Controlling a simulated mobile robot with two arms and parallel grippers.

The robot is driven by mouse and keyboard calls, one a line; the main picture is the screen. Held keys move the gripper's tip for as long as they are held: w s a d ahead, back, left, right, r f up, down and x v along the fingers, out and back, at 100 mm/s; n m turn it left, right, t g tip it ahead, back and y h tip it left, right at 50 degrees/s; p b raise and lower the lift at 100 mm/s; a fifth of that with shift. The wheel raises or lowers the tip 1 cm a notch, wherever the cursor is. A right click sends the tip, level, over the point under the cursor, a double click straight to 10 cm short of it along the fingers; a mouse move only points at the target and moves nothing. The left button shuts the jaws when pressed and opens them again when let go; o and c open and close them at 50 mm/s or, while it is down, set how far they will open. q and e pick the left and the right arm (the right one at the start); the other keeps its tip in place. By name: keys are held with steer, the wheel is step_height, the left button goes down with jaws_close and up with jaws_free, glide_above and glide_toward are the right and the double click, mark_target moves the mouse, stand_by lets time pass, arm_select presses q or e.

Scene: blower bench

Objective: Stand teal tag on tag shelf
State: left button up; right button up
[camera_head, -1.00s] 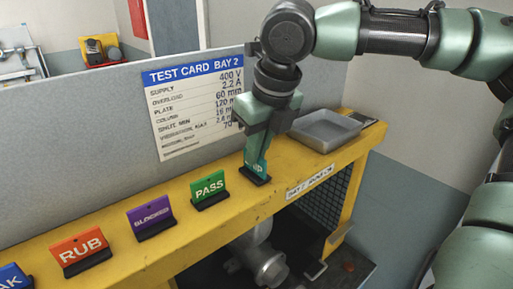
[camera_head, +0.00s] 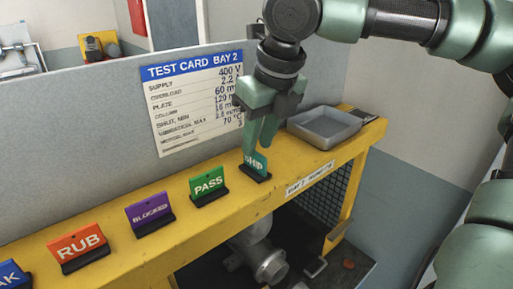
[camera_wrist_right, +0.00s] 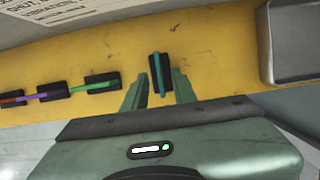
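The teal tag (camera_head: 259,162), lettered SHIP, stands upright in its black base on the yellow tag shelf (camera_head: 235,206), at the right end of the row of tags. My right gripper (camera_head: 261,148) is just above it, pointing down, and its fingers partly cover the tag. In the right wrist view the teal tag (camera_wrist_right: 160,75) shows edge-on between the two fingers (camera_wrist_right: 159,90), which are apart with gaps on both sides. My left gripper is in no view.
Left along the shelf stand a green PASS tag (camera_head: 208,183), a purple BLOCKED tag (camera_head: 149,212), an orange RUB tag (camera_head: 78,247) and a blue tag (camera_head: 12,277). A grey tray (camera_head: 325,127) sits to the right. A grey panel with a test card (camera_head: 196,103) rises behind.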

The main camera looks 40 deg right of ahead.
steer(key=b+v, duration=0.1)
steer(key=v, duration=0.9)
steer(key=shift+f, duration=0.1)
